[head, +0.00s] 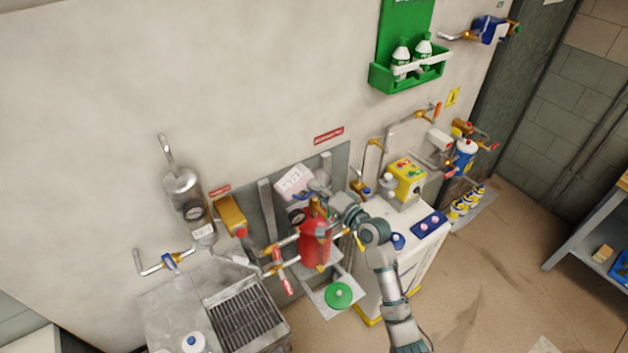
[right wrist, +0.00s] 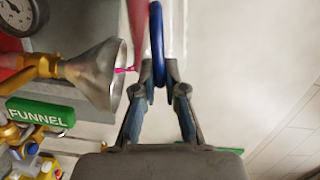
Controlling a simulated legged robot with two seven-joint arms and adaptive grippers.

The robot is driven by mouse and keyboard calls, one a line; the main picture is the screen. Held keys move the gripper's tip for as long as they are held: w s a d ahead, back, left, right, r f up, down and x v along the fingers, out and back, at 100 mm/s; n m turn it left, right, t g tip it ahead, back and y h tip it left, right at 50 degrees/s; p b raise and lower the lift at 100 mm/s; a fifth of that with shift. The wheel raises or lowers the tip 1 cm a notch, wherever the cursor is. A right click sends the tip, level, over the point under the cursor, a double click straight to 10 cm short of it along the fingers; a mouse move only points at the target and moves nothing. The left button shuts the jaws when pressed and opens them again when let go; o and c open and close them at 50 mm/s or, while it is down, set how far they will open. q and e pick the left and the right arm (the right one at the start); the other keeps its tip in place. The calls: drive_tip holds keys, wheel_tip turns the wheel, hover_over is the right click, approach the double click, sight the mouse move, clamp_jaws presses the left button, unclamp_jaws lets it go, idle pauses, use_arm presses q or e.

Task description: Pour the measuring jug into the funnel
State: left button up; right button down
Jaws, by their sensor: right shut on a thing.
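The measuring jug (head: 293,180) is a pale, marked container, tilted at the wall above a red tank in the head view. My right gripper (head: 318,190) is beside it. In the right wrist view the right gripper (right wrist: 158,85) is shut on the jug's blue handle (right wrist: 157,35). The funnel (right wrist: 95,76) is a metal cone on a brass fitting, with its mouth facing the jug side. A thin magenta streak (right wrist: 126,70) shows at the funnel mouth. The jug's lip and liquid level are not clear. My left gripper is not in view.
The red tank (head: 315,242) stands below, among brass valves and pipes. A green FUNNEL label (right wrist: 40,111) is beside the funnel. A white cabinet (head: 415,250) with a yellow box (head: 406,178) stands to the right. A grated sink (head: 245,318) is at lower left.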

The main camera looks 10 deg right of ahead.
drive_tip(key=shift+w+d+r+m, duration=0.15)
drive_tip(key=shift+w+d+m, duration=0.15)
drive_tip(key=shift+d+m, duration=0.3)
idle(0.3)
drive_tip(key=shift+r, duration=0.1)
drive_tip(key=shift+w+d+r+m+p, duration=0.15)
drive_tip(key=shift+m+p, duration=0.55)
drive_tip(key=shift+p, duration=0.35)
drive_tip(key=shift+w+d+r+m+p, duration=0.15)
drive_tip(key=shift+m+p, duration=0.55)
drive_tip(key=shift+p, duration=0.35)
